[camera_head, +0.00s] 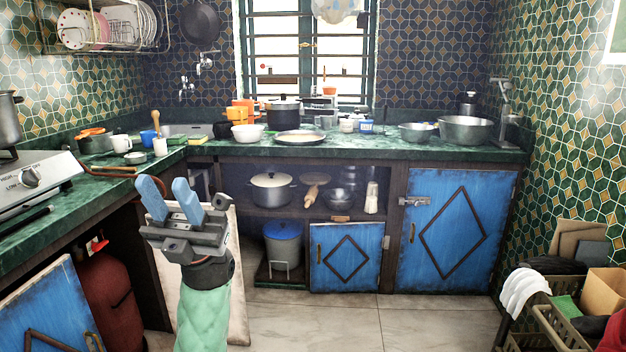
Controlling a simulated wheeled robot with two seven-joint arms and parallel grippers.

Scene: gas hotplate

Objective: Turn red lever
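A small red lever (100,245) shows at the top of a dark red gas cylinder (108,300), under the counter at the left. It is small, and its exact position is hard to tell. My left gripper (163,183) is raised to the right of the lever and above it in the picture, apart from it. Its two blue fingers stand apart with nothing between them. The gas hotplate (40,172) stands on the left counter, with a knob (30,177) on its front. My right gripper is not in view.
A blue cabinet door (45,310) stands at the lower left, beside the cylinder. The green counter (75,215) edge lies above the cylinder. A pale board (238,285) is behind my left arm. The tiled floor (330,325) is clear in the middle. Baskets (565,335) stand at the lower right.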

